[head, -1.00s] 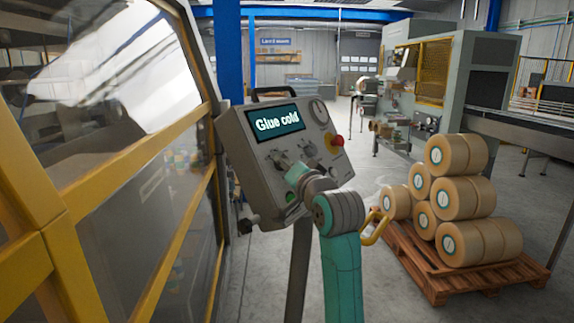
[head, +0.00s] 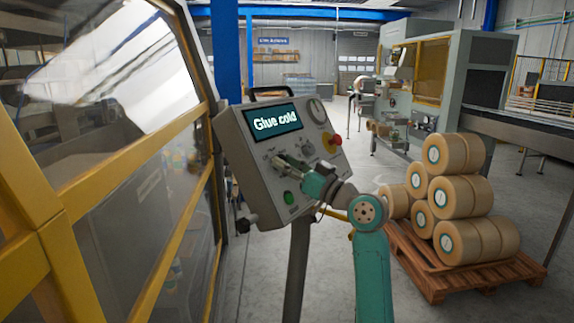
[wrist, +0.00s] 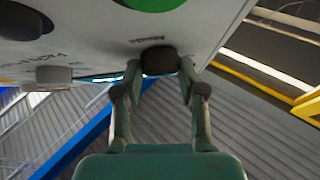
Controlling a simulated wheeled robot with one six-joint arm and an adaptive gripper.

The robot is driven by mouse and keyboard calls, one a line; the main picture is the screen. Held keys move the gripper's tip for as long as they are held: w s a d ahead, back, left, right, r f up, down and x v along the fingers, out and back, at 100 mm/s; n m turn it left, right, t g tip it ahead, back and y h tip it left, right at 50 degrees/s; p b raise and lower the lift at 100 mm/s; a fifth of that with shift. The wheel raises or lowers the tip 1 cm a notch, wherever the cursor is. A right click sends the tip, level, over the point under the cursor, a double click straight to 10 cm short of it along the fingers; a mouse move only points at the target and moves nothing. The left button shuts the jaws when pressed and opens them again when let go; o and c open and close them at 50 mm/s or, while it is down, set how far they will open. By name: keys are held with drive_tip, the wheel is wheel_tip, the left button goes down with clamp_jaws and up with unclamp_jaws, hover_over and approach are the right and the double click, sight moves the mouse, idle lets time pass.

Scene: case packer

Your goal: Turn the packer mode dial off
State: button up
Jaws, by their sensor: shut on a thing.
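The grey packer control panel (head: 262,180) leans on a post. Its screen (head: 272,122) reads "Glue cold". My gripper (head: 280,160) is at the panel face, above the green button (head: 290,198). In the wrist view, my gripper (wrist: 159,68) is shut on a dark round dial (wrist: 158,60), with one finger on each side. The label beside this dial is too blurred to read, and its pointer is hidden. The green button (wrist: 152,4) shows at the top edge. Another dark knob (wrist: 20,20) sits farther left, with a small grey knob (wrist: 53,75) near it.
A yellow-framed glass guard (head: 135,165) stands left. A wooden pallet (head: 440,280) with stacked tan rolls (head: 462,200) is at right, with open floor behind.

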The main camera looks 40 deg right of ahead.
drive_tip(key=shift+f+n+y, duration=0.1)
drive_tip(key=shift+n+y, duration=0.3)
drive_tip(key=o, duration=1.1)
drive_tip(key=shift+o, duration=0.2)
drive_tip(key=v, duration=1.2)
